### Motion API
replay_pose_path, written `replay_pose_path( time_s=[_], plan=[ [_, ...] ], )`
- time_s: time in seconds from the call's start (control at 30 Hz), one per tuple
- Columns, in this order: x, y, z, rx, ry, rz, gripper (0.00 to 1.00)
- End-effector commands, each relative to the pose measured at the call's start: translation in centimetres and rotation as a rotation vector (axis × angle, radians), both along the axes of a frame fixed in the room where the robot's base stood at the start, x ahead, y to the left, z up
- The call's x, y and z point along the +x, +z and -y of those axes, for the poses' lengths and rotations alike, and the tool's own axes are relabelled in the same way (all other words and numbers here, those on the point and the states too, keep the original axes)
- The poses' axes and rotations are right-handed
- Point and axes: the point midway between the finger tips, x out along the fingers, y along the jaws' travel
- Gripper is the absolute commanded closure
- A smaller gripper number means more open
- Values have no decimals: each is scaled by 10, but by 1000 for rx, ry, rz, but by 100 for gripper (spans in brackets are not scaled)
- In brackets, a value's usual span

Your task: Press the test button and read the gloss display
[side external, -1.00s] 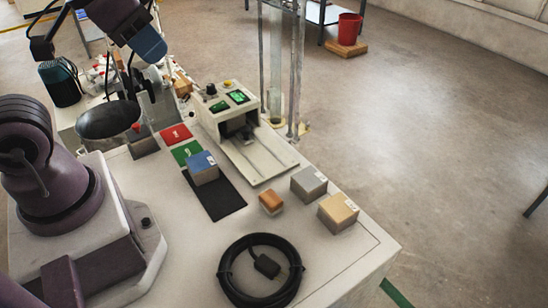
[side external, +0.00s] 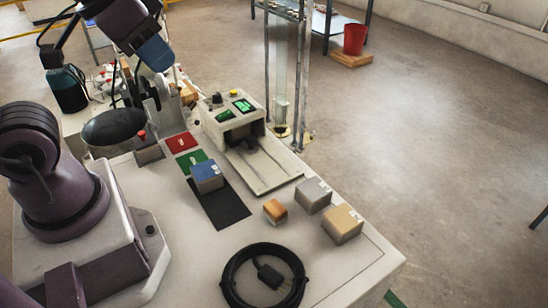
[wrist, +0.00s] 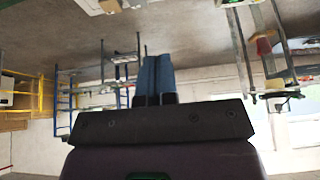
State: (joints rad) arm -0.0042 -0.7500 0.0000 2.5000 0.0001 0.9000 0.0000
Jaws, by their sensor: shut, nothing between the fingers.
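The tester (side external: 210,127) is a pale box with two lit green displays, one (side external: 244,105) behind the other (side external: 224,115); their digits are too small to read. A yellow button (side external: 234,93) and a black knob (side external: 216,97) sit on its top. A red button (side external: 141,134) stands on a small grey box (side external: 149,153) to the left. I cannot tell which is the test button. My gripper (side external: 156,55) is up at the back left, away from the buttons; its blue fingers (wrist: 155,75) are shut and empty in the wrist view.
A blue-topped block (side external: 207,175) stands on a black mat (side external: 222,208) beside red (side external: 180,142) and green pads. A coiled black cable (side external: 235,288) lies at the front.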

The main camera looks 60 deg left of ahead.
Motion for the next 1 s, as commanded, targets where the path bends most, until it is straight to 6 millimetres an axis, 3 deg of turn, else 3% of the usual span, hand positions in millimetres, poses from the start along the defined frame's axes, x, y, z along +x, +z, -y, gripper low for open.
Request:
replay_pose_path(
  time_s=[0.27, 0.57, 0.77, 1.0],
  plan=[
    [16, -25, -30, -27, 153, -152, 100],
    [71, -52, -78, -269, 477, -298, 100],
    [111, -79, -121, -485, 740, -338, 100],
    [157, -122, -189, -787, 1089, -327, 100]
  ],
)
